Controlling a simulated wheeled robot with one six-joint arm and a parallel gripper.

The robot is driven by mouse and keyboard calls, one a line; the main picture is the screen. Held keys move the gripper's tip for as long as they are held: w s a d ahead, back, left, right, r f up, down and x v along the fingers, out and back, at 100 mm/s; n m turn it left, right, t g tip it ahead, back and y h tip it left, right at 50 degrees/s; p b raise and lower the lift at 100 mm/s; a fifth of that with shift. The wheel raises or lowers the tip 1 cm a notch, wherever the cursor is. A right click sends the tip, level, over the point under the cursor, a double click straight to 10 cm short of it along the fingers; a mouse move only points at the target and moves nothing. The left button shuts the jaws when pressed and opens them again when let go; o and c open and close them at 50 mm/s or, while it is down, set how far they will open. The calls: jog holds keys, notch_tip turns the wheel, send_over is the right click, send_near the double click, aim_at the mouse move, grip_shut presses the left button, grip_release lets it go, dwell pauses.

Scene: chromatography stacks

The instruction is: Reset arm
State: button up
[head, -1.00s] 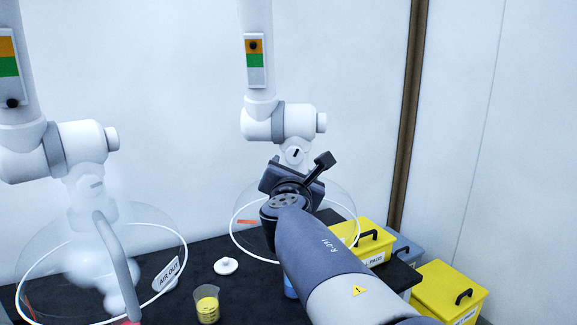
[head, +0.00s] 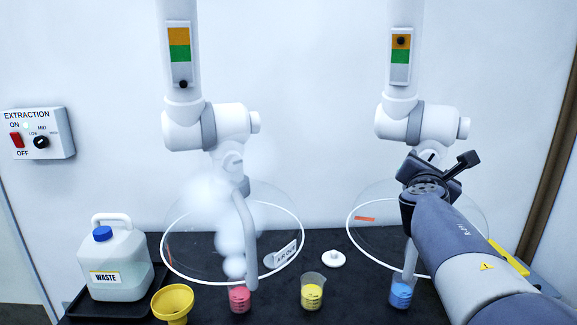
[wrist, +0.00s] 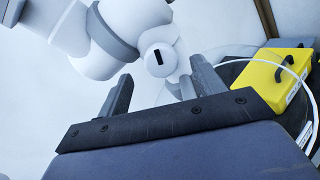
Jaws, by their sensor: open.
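My arm (head: 455,235) reaches in from the lower right of the head view. My gripper (wrist: 158,92) shows in the wrist view with its two dark fingers wide apart and nothing between them. It is raised in front of the right extraction arm (head: 412,125), whose white joint stands behind the fingers in the wrist view. Whether it touches that arm cannot be told.
The left extraction arm (head: 210,127) has white vapour at its clear hood. Beakers of pink (head: 240,299), yellow (head: 312,292) and blue (head: 401,292) liquid stand on the black bench. A waste jug (head: 113,262), yellow funnel (head: 173,303) and extraction switch box (head: 38,134) are left. Yellow box (wrist: 275,77) is right.

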aim_at(430, 160)
jog(key=x, duration=0.4)
jog(key=shift+w+d, duration=0.15)
jog(key=shift+w, duration=0.1)
jog(key=shift+p, duration=0.4)
jog(key=shift+n, duration=0.3)
jog(key=shift+f, duration=0.1)
